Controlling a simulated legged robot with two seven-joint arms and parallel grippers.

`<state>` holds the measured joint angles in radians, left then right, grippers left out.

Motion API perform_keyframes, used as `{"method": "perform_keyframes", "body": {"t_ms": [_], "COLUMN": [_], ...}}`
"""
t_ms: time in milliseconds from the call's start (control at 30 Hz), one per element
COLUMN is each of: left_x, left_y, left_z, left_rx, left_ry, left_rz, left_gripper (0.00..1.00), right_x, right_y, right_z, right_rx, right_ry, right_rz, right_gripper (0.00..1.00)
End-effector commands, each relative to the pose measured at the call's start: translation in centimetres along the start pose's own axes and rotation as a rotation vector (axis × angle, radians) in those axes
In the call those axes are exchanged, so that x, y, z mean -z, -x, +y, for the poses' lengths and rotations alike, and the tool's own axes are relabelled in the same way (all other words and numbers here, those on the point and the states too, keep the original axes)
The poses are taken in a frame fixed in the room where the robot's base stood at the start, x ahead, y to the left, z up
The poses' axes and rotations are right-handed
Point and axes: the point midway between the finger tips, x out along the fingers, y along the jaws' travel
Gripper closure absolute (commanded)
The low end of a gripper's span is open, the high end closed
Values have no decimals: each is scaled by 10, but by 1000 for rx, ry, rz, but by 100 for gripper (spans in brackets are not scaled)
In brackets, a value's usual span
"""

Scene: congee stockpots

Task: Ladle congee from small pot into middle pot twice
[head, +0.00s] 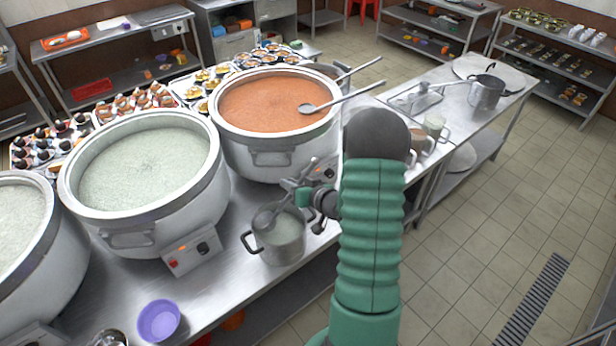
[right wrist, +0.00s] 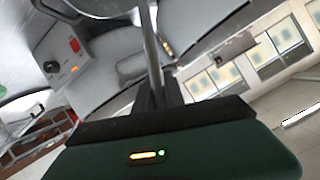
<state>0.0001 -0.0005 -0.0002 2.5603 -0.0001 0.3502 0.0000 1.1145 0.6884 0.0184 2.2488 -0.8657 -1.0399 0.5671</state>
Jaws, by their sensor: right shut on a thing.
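The small pot (head: 282,246) is a steel pot with side handles near the counter's front edge. My right gripper (head: 308,196) is shut on a ladle (head: 264,220), just above and right of this pot. The ladle's bowl is at the small pot's mouth; I cannot tell whether it is dipped or holds congee. In the right wrist view the ladle's handle (right wrist: 151,50) rises from the jaws. The middle pot (head: 190,218), large and full of pale congee, stands left of the small pot. My left gripper is not in view.
A large pot of orange congee (head: 270,104) stands behind, with another ladle (head: 312,107) across its rim. Another large pot (head: 40,255) is at far left. A purple bowl (head: 159,320) sits at the front. A control box (head: 192,250) juts out before the middle pot.

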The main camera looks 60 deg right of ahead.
Motion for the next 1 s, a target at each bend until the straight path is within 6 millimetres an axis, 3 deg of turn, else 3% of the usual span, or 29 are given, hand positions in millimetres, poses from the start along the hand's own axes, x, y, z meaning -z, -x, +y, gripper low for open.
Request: {"method": "perform_keyframes", "body": {"t_ms": [67, 100, 367, 733, 1000], "left_x": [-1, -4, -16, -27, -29], "left_y": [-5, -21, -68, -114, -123], "left_z": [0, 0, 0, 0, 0], "left_rx": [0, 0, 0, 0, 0], "left_ry": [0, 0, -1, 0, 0], "left_rz": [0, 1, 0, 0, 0], "left_gripper": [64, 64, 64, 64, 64], "right_x": [-8, -23, -65, -94, -95], "right_y": [-14, -19, -36, -11, -4], "right_z": [-6, 6, 29, 79, 90], "right_rx": [-35, -37, -34, 130, 178], "right_ry": [51, 42, 37, -163, -217], "right_rz": [-44, -40, -36, 147, 194], "right_gripper": [100, 100, 100, 100, 100]}}
